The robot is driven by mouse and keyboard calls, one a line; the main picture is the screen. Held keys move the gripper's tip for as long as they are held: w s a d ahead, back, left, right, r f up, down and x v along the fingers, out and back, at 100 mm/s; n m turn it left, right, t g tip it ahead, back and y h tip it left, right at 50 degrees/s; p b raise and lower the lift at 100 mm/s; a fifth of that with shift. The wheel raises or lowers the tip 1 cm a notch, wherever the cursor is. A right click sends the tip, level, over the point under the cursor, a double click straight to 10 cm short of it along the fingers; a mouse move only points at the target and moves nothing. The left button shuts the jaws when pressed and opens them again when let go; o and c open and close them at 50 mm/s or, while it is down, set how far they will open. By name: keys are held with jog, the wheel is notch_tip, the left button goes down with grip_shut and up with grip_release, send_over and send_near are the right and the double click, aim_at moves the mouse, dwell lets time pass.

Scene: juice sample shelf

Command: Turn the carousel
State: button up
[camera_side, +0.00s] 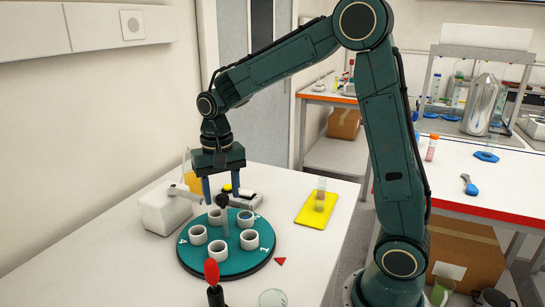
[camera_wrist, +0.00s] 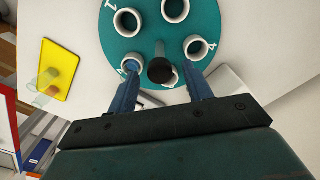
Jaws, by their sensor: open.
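The carousel (camera_side: 200,262) is a round teal disc on the white table, with several white ring-shaped cups and white numbers on it. It also shows at the top of the wrist view (camera_wrist: 150,35). A grey post with a dark rounded top (camera_wrist: 160,70) rises from its middle. My gripper (camera_side: 222,196) is open and points down over the carousel. In the wrist view its two blue fingers (camera_wrist: 163,88) stand on either side of the post top, with a gap on each side. I cannot tell how far the fingertips are above the disc.
A red triangle marker (camera_side: 280,261) lies beside the carousel's right edge. A yellow plate (camera_side: 307,213) bears a clear vial (camera_side: 320,195). A white device (camera_side: 163,209) stands behind left. A red-tipped black object (camera_side: 212,272) and a clear glass dish (camera_side: 272,298) are in front.

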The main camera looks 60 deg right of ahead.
jog(key=shift+f, duration=0.4)
grip_shut()
